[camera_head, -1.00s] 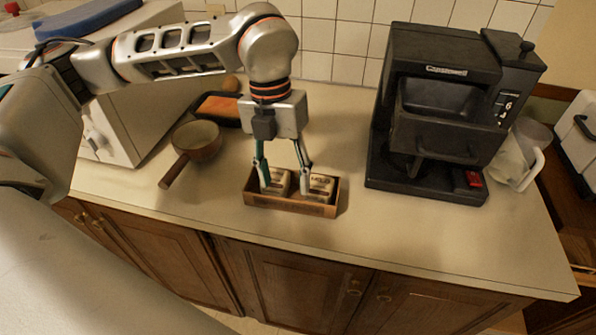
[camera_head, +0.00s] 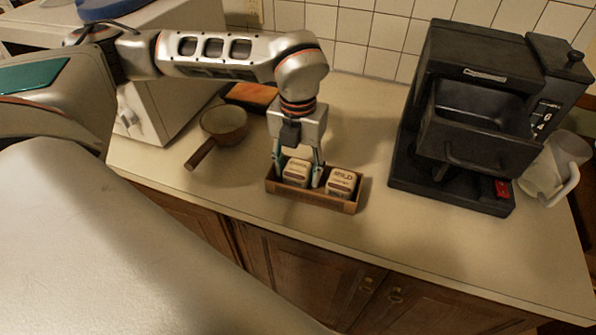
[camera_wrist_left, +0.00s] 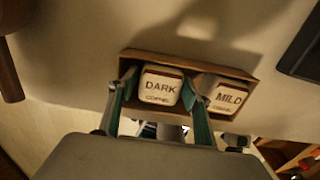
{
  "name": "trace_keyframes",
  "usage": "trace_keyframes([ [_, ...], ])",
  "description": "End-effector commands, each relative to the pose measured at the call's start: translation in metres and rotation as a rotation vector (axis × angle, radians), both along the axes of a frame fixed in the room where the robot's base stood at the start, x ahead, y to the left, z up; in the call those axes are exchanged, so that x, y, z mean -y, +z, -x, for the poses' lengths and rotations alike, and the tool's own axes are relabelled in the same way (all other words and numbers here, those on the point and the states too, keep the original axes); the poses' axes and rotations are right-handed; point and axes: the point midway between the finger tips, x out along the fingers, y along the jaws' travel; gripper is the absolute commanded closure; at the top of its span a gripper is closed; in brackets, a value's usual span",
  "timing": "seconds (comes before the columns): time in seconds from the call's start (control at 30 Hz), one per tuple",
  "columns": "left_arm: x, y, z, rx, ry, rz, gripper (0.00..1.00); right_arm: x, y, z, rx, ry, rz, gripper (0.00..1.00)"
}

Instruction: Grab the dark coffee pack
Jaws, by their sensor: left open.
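The dark coffee pack (camera_head: 296,173) is a small pale block with a brown label. It stands in the left part of a narrow brown wooden box (camera_head: 318,200) on the counter. In the left wrist view its top reads "DARK" (camera_wrist_left: 160,87). The mild coffee pack (camera_head: 341,182) stands to its right in the same box and reads "MILD" in the left wrist view (camera_wrist_left: 228,97). My left gripper (camera_head: 297,180) points down, open, with one finger on each side of the dark pack. Its right finger is in the gap between the packs. Contact cannot be told. My right gripper is not in view.
A black coffee machine (camera_head: 470,115) stands to the right, with a glass jug (camera_head: 553,168) beside it. A brown pan (camera_head: 223,122) with its handle toward the front lies to the left. The counter (camera_head: 420,235) in front of the box is clear.

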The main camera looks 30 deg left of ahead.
Motion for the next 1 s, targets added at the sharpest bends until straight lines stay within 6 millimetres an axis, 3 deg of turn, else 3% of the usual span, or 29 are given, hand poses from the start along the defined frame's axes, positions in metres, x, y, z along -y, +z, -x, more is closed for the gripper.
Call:
trace_keyframes([
  [0.2, 0.000, -0.001, 0.000, 0.000, 0.000, 0.000, 0.51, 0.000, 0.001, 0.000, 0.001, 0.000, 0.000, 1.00],
  [0.3, 0.000, -0.001, 0.000, 0.000, 0.000, 0.000, 0.75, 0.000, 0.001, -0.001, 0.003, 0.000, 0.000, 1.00],
  [0.77, 0.000, 0.004, 0.000, 0.001, 0.000, 0.001, 0.75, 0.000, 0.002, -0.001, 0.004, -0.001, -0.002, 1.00],
  [1.0, 0.000, 0.030, -0.001, 0.004, -0.001, 0.001, 0.75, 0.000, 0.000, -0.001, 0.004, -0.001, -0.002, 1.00],
])
